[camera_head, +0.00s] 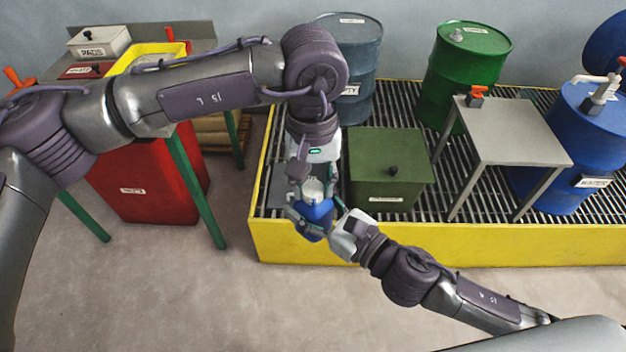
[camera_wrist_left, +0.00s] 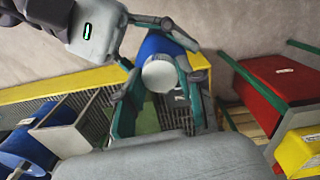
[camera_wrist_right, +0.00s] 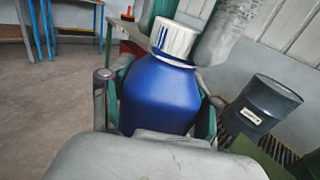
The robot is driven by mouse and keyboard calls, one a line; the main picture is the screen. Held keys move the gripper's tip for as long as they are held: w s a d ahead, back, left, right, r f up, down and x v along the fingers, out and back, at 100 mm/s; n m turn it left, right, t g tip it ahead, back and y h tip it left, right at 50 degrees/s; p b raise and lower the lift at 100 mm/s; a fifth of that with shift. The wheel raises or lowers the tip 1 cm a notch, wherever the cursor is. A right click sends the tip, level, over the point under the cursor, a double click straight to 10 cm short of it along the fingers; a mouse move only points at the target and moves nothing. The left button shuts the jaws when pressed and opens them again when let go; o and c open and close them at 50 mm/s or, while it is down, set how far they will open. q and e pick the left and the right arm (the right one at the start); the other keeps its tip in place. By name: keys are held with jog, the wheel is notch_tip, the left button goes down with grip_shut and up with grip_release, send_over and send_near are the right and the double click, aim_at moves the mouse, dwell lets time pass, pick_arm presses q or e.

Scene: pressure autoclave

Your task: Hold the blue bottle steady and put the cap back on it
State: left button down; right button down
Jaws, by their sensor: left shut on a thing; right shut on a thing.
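The blue bottle (camera_head: 316,214) is held off the floor in front of the yellow platform edge. My right gripper (camera_wrist_right: 158,112) is shut around its body, one finger on each side, in the right wrist view. The white ribbed cap (camera_wrist_right: 176,38) sits at the top of the bottle's neck. My left gripper (camera_wrist_left: 158,84) comes from above and is shut on the cap, with its fingers on both sides. The cap also shows from above in the left wrist view (camera_wrist_left: 160,76). I cannot tell whether it is screwed down.
A yellow-edged grate platform (camera_head: 440,245) carries a green box (camera_head: 388,165), a grey table (camera_head: 515,130), and grey (camera_head: 350,60), green (camera_head: 465,65) and blue (camera_head: 585,130) drums. A red bin (camera_head: 150,180) stands at the left under a bench. The floor in front is clear.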

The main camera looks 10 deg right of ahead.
pick_arm(q)
jog(key=c, duration=0.7)
grip_release()
jog(key=shift+r, duration=0.15)
jog(key=shift+r, duration=2.15)
jog(key=shift+c, duration=0.5)
